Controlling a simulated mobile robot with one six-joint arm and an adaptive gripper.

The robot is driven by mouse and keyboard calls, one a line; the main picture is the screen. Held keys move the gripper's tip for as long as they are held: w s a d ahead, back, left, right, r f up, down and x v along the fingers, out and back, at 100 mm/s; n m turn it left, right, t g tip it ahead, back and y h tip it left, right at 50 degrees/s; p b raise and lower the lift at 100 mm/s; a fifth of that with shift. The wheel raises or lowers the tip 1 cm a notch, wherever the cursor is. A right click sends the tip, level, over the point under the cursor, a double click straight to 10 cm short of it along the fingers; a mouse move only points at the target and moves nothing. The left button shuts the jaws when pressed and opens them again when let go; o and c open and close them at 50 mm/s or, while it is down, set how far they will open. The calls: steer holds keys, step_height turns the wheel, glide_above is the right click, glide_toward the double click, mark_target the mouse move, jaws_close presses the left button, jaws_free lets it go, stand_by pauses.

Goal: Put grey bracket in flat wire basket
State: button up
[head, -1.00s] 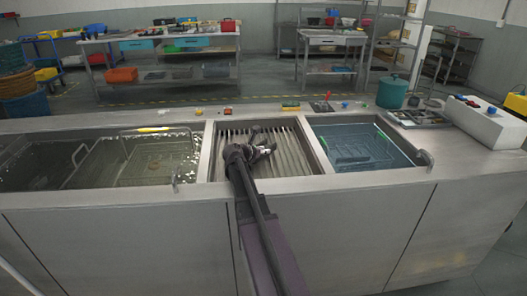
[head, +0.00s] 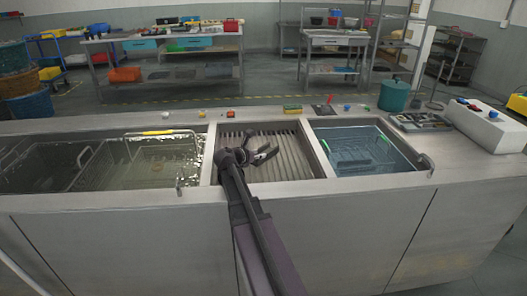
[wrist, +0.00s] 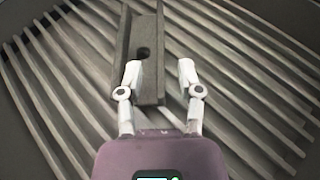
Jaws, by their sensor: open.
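The grey bracket (wrist: 150,30) lies on the slatted rack in the wrist view, a long dark grey channel shape with a hole. My gripper (wrist: 160,67) is open above it. The left finger overlaps the bracket's left part in the picture, and the right finger is beyond its right edge. I cannot tell whether either touches it. In the head view my gripper (head: 265,154) is over the middle bay, and I cannot clearly make out the bracket. A wire basket with a yellow handle (head: 158,133) is in the left tank. Another with green handles (head: 326,146) is in the right tank.
The slatted rack (head: 295,160) fills the middle bay between two liquid-filled tanks. Metal rims divide the bays. Small coloured items, including a yellow sponge (head: 292,109), line the back ledge. A teal bin (head: 394,95) and a white box (head: 488,124) stand at the right.

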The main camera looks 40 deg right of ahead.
steer(key=p+v, duration=0.2)
steer(key=v, duration=0.4)
steer(key=shift+s+a+r, duration=0.1)
steer(key=shift+a, duration=0.2)
stand_by(0.3)
